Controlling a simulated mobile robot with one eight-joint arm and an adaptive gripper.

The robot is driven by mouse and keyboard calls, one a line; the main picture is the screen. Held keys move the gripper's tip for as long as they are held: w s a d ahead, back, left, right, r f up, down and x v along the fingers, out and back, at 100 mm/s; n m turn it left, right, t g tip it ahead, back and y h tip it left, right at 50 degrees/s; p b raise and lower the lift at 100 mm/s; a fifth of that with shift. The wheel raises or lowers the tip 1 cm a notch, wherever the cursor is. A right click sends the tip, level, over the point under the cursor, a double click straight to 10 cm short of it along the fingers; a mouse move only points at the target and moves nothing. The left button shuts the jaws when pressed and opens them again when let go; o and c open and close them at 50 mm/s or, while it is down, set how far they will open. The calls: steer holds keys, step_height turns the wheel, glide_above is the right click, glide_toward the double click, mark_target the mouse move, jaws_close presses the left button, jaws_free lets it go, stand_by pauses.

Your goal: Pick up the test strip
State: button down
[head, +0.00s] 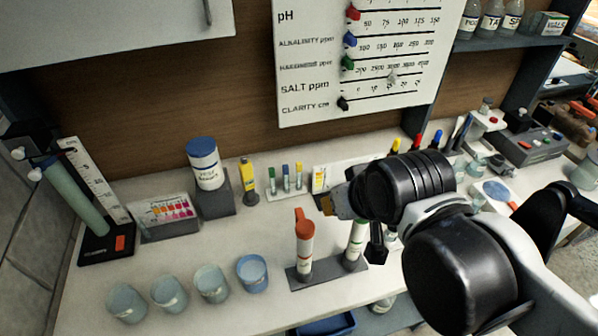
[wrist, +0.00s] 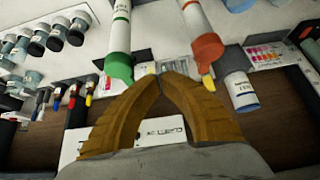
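I cannot make out a single loose test strip for certain. A white bottle with a blue cap (head: 205,165) stands on a grey block at the back left of the counter; its label is hard to read. It also shows in the wrist view (wrist: 240,92), right of my gripper. A colour chart card (head: 168,209) leans on a stand left of the bottle. My gripper (wrist: 160,74) has its two tan fingers curved together at the tips, with nothing visible between them. In the head view my gripper (head: 338,204) is above the counter, right of the bottle.
A red-capped tube (head: 304,245) and a green-capped tube (head: 355,240) stand in a grey rack close to my gripper. Several cups (head: 211,283) line the front left. Small vials (head: 286,178) and a yellow bottle (head: 248,175) stand at the back. Bare counter (head: 235,235) lies between.

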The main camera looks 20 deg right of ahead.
steer(key=c, duration=1.3)
jaws_free()
steer(key=shift+w+r, duration=0.1)
steer(key=shift+r, duration=0.05)
steer(key=shift+c, duration=0.2)
steer(key=w+r+n+g, duration=0.2)
steer(key=w+r+n, duration=0.1)
steer(key=w+n, duration=0.15)
steer(key=n+g+h+p, duration=0.3)
steer(key=n+g+h, duration=0.15)
steer(key=n, duration=0.85)
glide_above(297, 164)
steer(key=a, duration=0.4)
steer(key=shift+g, duration=0.35)
step_height(297, 164, down, 7)
steer(key=shift+w+d+f, duration=0.1)
steer(key=shift+f, duration=0.05)
steer(key=shift+w+d+f+n, duration=0.15)
steer(key=shift+f+n, duration=0.1)
steer(key=shift+f, duration=0.35)
steer(key=b+x, duration=0.3)
steer(key=x, duration=0.6)
steer(key=shift+d+f, duration=0.3)
steer(key=shift+f, duration=0.05)
